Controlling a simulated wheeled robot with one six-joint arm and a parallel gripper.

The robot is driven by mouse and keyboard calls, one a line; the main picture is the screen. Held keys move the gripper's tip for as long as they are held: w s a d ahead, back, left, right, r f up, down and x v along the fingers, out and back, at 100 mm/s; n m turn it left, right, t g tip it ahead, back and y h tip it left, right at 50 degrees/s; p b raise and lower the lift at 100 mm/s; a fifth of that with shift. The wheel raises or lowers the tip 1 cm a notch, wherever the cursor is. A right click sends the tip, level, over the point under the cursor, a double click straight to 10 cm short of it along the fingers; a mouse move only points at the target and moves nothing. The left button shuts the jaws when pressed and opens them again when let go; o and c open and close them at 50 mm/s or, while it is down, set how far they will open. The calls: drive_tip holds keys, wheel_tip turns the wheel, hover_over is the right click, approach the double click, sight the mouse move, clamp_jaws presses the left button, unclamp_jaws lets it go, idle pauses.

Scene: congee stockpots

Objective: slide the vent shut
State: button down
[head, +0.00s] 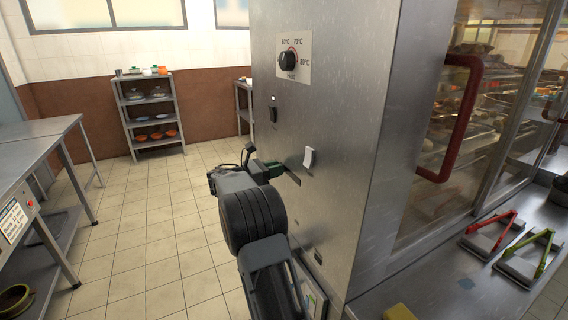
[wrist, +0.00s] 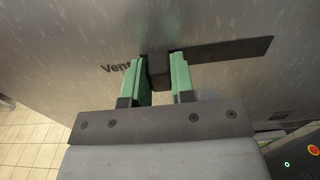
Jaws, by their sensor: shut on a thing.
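The vent slider is a dark square knob (wrist: 159,72) on a dark slot (wrist: 232,50) in a steel panel, beside the partly hidden lettering "Vent" (wrist: 114,68). The knob is at the slot's left part in the wrist view, with bare slot stretching to the right. My gripper (wrist: 162,76) has green fingers on both sides of the knob and is shut on it. In the head view my gripper (head: 266,168) reaches the cabinet's left face; the knob is hidden there, and a short end of the slot (head: 293,178) shows.
The steel cabinet (head: 345,130) carries a temperature dial (head: 289,60), a dark switch (head: 273,113) and a white rocker switch (head: 309,158). A red door handle (head: 462,118) and tongs (head: 495,238) are at right. A steel table (head: 35,140) stands left; the tiled floor between is clear.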

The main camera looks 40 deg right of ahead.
drive_tip(key=shift+w+r, duration=0.15)
drive_tip(key=shift+w, duration=0.05)
drive_tip(key=c, duration=1)
unclamp_jaws()
drive_tip(key=shift+o, duration=0.2)
drive_tip(key=shift+w, duration=0.1)
drive_tip(key=p+v, duration=0.3)
drive_tip(key=v, duration=1)
drive_tip(key=shift+a, duration=0.35)
